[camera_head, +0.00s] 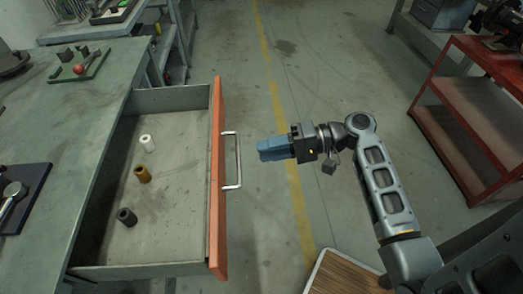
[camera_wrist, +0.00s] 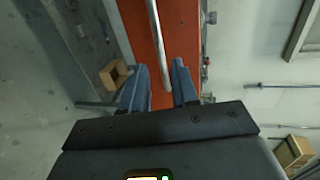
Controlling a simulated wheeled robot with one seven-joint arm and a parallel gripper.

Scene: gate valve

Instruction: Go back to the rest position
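My gripper (camera_head: 262,149) is at the middle of the head view, its blue fingers pointing left at the drawer's orange front (camera_head: 218,180). It is a little to the right of the metal bar handle (camera_head: 238,160) and looks apart from it. In the wrist view, my gripper (camera_wrist: 159,66) has its two blue fingers apart with nothing held between them. The handle (camera_wrist: 158,40) and the orange front (camera_wrist: 135,25) show beyond the fingertips. The drawer (camera_head: 150,268) is pulled open. My arm stretches from the lower right.
In the drawer lie a white (camera_head: 147,144), an orange-brown (camera_head: 142,174) and a dark grey cylinder (camera_head: 127,216). A workbench (camera_head: 55,120) stands at left, a red shelf cart (camera_head: 465,130) at right. The floor around the yellow line (camera_head: 272,85) is clear.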

